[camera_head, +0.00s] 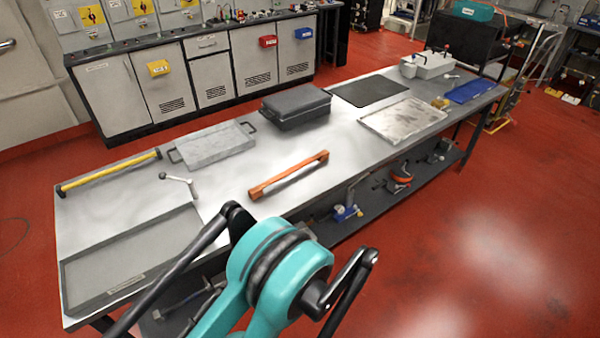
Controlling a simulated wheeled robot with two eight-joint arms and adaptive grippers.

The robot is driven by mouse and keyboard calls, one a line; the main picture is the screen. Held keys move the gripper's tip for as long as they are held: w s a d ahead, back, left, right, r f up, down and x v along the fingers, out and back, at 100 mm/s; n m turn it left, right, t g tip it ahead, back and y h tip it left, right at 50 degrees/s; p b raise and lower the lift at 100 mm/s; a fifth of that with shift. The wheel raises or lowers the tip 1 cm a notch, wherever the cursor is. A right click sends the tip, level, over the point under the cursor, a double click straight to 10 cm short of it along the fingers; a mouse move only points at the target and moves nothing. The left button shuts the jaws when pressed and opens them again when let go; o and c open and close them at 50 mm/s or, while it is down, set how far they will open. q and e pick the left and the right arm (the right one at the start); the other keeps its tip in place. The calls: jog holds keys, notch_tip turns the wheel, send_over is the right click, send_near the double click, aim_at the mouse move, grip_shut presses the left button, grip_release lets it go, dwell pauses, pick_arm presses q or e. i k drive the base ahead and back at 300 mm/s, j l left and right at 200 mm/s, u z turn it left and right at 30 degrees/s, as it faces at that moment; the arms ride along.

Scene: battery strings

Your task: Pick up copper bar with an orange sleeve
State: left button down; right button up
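The bar with an orange sleeve (288,174) lies on the grey worktable (225,185), close to its front edge near the middle. It runs slantwise, its right end farther away, with small raised blocks at both ends. Nothing holds it, and all of it is visible. Teal and black parts of my own body fill the lower middle of the head view, in front of the table and below the bar. I see no fingertips of my left or right gripper.
A yellow bar (108,173), a grey tray with handles (212,146), a small metal crank (180,181) and a black case (296,107) lie around the bar. A flat panel (403,118) lies farther right. The tabletop beside the bar is clear.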

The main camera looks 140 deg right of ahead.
aim_at(254, 192)
jog(key=z, duration=4.6)
jog(key=i+l+u, duration=0.2)
jog(key=i+l, duration=0.4)
jog(key=i, duration=0.25)
jog(key=i+l+u, duration=0.2)
jog(key=i+l, duration=0.5)
jog(key=i, duration=0.15)
